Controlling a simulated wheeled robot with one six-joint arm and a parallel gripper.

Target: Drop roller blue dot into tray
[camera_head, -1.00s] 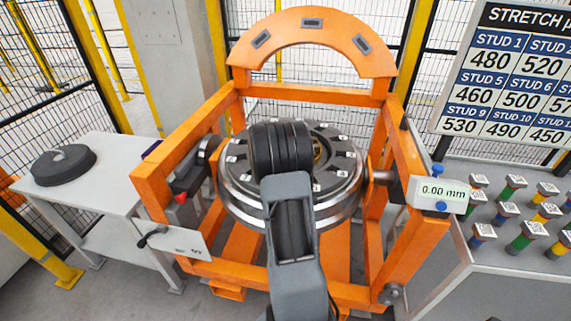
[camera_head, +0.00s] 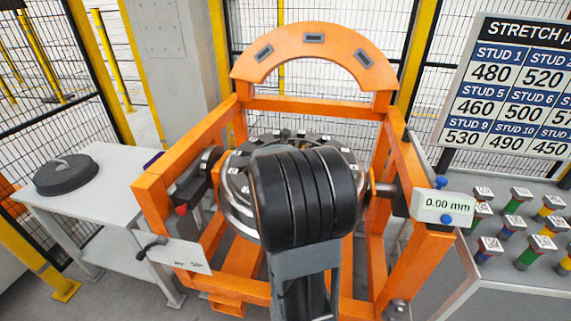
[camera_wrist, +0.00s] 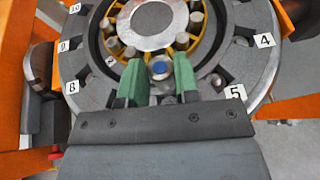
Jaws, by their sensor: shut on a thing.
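In the wrist view, my gripper (camera_wrist: 157,75) has green fingers shut on a small grey roller with a blue dot (camera_wrist: 159,68) on its end. The roller points at the camera, between the fingertips, in front of the bearing. I cannot tell how far it is above the bearing. The bearing (camera_wrist: 187,30) has a yellow cage with several other rollers, inside a numbered grey ring (camera_wrist: 246,22). In the head view, my own arm hides the gripper and roller. I cannot make out a tray in either view.
An orange gantry frame (camera_head: 318,104) surrounds the wheelset (camera_head: 238,190). A pale side table (camera_head: 110,190) with a black round lid (camera_head: 66,175) stands left. At right are a 0.00 mm display (camera_head: 443,206) and a bench with several coloured studs (camera_head: 528,258). Mesh fencing is behind.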

